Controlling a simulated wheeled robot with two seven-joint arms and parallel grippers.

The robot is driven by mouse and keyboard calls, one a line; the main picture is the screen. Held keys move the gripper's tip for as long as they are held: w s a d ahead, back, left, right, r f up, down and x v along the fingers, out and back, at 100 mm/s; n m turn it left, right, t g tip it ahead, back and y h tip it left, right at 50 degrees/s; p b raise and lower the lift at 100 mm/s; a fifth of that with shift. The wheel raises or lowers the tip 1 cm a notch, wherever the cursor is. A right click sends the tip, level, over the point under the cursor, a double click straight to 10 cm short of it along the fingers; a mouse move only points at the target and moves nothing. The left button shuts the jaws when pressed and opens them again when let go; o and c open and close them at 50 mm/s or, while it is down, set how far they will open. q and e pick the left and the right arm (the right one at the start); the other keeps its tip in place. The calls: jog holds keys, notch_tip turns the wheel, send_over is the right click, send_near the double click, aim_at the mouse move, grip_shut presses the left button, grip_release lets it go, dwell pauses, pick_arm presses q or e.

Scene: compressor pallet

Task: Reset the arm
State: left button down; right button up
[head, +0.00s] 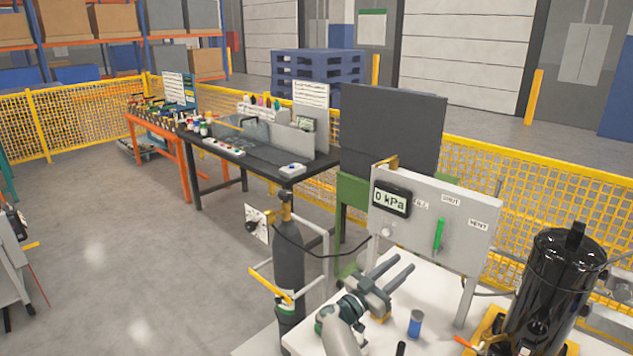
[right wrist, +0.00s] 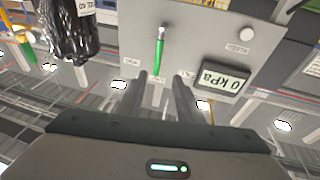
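My right gripper (head: 388,278) is over the white pallet table in the head view, in front of the grey valve panel. Its two fingers are apart with nothing between them. In the right wrist view the open fingers (right wrist: 158,98) point toward the panel, which appears upside down. The panel (head: 465,225) carries a green lever (head: 438,235) that stands upright and a gauge (head: 390,199) reading 0 kPa. The green lever (right wrist: 159,52) and gauge (right wrist: 220,82) also show in the right wrist view, with the lever beyond the fingertips and apart from them. My left gripper is not in view.
A black compressor (head: 552,290) stands right of the panel. A dark gas cylinder (head: 288,260) with a hose stands left of my right arm. A small blue cylinder (head: 415,324) is on the white tabletop (head: 385,345). Workbenches and yellow fencing (head: 560,200) lie behind.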

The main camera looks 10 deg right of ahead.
jog(key=s+a+f+n+t+y, duration=0.1)
jog(key=s+a+f+n+y, duration=0.4)
jog(key=s+f+n+y, duration=0.45)
jog(key=s+a+f+n+t+y, duration=0.1)
jog(key=s+a+f+n+y, duration=0.55)
jog(key=s+y, duration=0.5)
jog(key=s+d+f+m+g+h, duration=0.15)
jog(key=s+g, duration=0.25)
jog(key=s, duration=1.3)
jog(key=s+d+f+m+g+h, duration=0.15)
jog(key=s+g, duration=0.35)
jog(key=s, duration=1.1)
notch_tip(320, 180, down, 32)
jog(key=s+n+g+b, duration=0.1)
jog(key=s+b, duration=0.1)
jog(key=b, duration=0.3)
jog(key=s+d+f+b, duration=0.1)
jog(key=s+f+b, duration=0.1)
jog(key=s+f, duration=0.6)
jog(key=s+d+f+g+b, duration=0.1)
jog(key=s+d+f, duration=0.1)
jog(key=s+f, duration=0.7)
notch_tip(320, 180, down, 5)
jog(key=shift+s+d+r+b, duration=0.15)
jog(key=shift+s+d+b, duration=0.15)
jog(key=shift+b, duration=0.1)
